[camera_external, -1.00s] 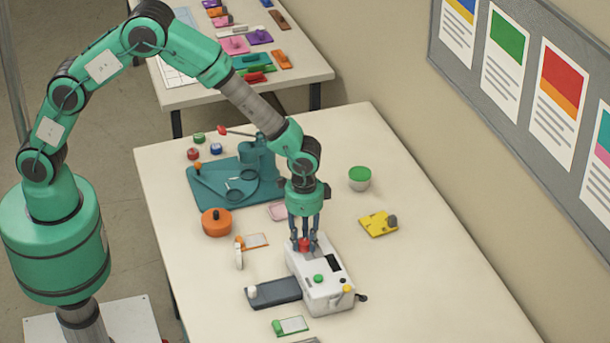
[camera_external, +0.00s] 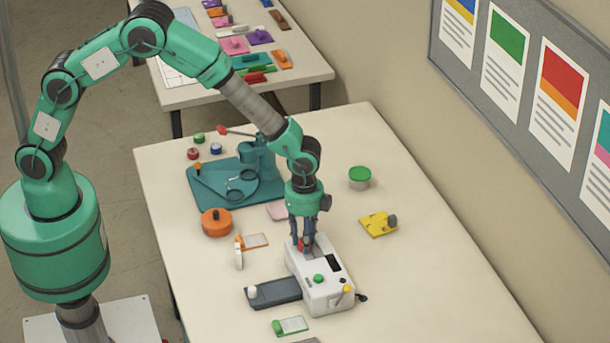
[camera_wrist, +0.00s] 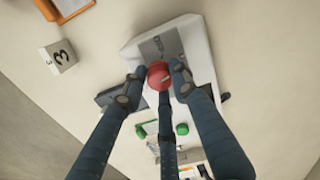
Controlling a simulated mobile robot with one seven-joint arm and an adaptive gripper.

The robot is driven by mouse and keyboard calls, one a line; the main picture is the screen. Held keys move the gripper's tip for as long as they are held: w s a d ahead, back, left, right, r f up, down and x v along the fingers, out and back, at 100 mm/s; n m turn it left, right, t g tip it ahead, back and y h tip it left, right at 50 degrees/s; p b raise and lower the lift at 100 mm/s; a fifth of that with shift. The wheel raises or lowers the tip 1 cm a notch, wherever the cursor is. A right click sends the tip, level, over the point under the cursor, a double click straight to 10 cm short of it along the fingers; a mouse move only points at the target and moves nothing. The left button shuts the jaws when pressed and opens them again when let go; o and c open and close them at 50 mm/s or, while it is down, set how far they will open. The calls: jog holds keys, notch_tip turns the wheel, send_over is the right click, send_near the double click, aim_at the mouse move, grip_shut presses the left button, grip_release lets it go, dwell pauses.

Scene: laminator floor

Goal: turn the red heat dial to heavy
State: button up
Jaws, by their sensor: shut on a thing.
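The red heat dial (camera_wrist: 158,75) sits on a grey panel at the far end of the white laminator (camera_external: 328,292). In the external view the red dial (camera_external: 304,245) is mostly covered by my fingers. My gripper (camera_wrist: 156,80) points down over it with its three dark fingers closed around the dial. A small pale mark shows on the dial's face, pointing toward the right in the wrist view. Lettering on the grey panel (camera_wrist: 168,45) is partly visible but too small to read, so I cannot tell which setting the dial is at.
A green button (camera_external: 318,279) and a dark slot are on the laminator's top. A dark tray (camera_external: 275,292) extends left. An orange pot (camera_external: 216,223), a numbered white block (camera_wrist: 59,57), a yellow piece (camera_external: 378,224) and a green-lidded tin (camera_external: 360,179) stand around with clear table between.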

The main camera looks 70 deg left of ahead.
jog(key=m, duration=0.3)
jog(key=shift+m, duration=0.4)
jog(key=m, duration=0.3)
jog(key=shift+m, duration=0.3)
jog(key=m, duration=0.6)
jog(key=shift+m+p, duration=0.3)
jog(key=shift+p, duration=0.1)
jog(key=o, duration=1.1)
jog(key=shift+o, duration=0.2)
notch_tip(320, 180, up, 12)
